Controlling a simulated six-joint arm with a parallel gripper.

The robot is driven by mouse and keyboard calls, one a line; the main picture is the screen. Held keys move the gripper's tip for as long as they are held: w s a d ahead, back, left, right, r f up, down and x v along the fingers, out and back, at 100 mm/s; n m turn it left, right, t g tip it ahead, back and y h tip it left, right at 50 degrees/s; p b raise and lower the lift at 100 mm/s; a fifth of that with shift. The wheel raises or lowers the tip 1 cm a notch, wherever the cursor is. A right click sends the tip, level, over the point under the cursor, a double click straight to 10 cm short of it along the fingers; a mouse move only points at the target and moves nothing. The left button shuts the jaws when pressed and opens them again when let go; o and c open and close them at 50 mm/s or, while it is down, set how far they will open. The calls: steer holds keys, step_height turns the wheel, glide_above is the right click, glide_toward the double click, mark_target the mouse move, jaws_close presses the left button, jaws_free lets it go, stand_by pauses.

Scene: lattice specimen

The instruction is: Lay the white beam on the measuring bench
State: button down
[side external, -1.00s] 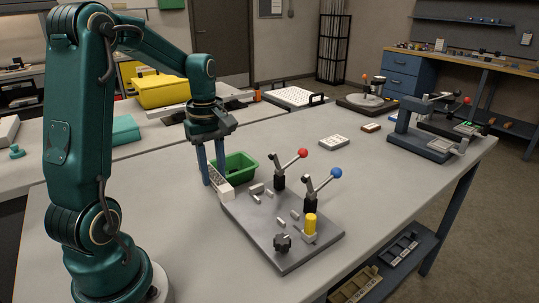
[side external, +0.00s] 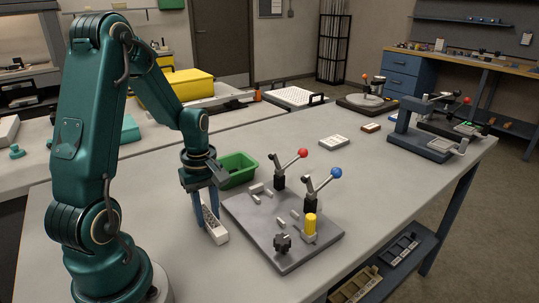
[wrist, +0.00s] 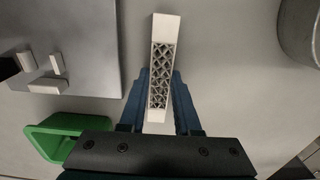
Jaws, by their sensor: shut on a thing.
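The white beam (side external: 217,233) is a bar with solid white ends and an open lattice middle; it also shows in the wrist view (wrist: 164,28). My gripper (side external: 207,220) points down and is shut on the beam. In the wrist view the blue fingers of my gripper (wrist: 160,88) sit on both sides of its lattice part. The beam is low, just left of the grey clamp plate (side external: 287,258); I cannot tell whether it touches the table. I cannot tell for sure which fixture is the measuring bench; a blue-framed device (side external: 422,140) stands at the right.
The plate carries a red-knobbed lever (side external: 292,160), a blue-knobbed lever (side external: 323,182), a yellow cylinder (side external: 310,225) and several small blocks. A green bin (side external: 238,170) stands behind the gripper. A small white block (side external: 334,142) lies beyond the plate. The front left table is clear.

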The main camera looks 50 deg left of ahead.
mark_target(208, 216)
steer(key=shift+f, duration=0.15)
steer(key=c, duration=0.6)
jaws_free()
step_height(208, 216, up, 12)
steer(key=shift+s+d+r+m+t, duration=0.65)
steer(key=shift+d+m+t, duration=0.3)
steer(key=shift+d+m, duration=1.8)
steer(key=shift+s+d+r+m+t, duration=0.4)
steer(key=shift+s+d+m+t, duration=0.45)
steer(key=shift+d+m, duration=1.95)
steer(key=shift+s+d+r+m+t, duration=0.8)
steer(key=shift+d+m, duration=1.2)
steer(key=shift+m, duration=1.45)
steer(key=shift+w+f, duration=0.2)
steer(key=shift+f, duration=0.05)
